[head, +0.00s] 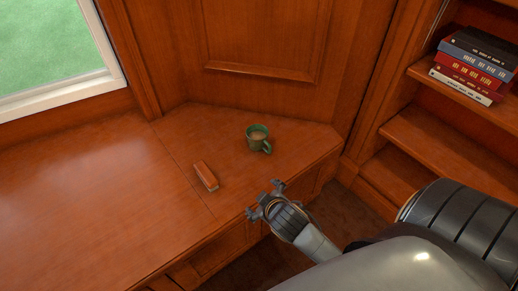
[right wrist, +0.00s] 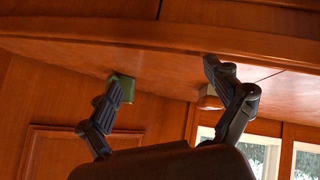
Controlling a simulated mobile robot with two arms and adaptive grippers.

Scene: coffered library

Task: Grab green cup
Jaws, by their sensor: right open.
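A green cup (head: 257,138) with brown contents stands upright on the wooden bench top (head: 90,200), near its back right corner. Its handle points toward the lower right. In the right wrist view, which is upside down, the green cup (right wrist: 124,84) is partly hidden behind one finger. My right gripper (head: 265,199) is open and empty at the bench's front edge, apart from the cup and on the near side of it. Both fingers (right wrist: 165,78) show spread in the right wrist view. My left gripper is not in view.
A small reddish-brown block-like object (head: 206,176) lies on the bench left of the cup; it also shows in the right wrist view (right wrist: 208,100). A wood panel wall stands behind. Shelves with stacked books (head: 474,65) are at right. The bench's left part is clear.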

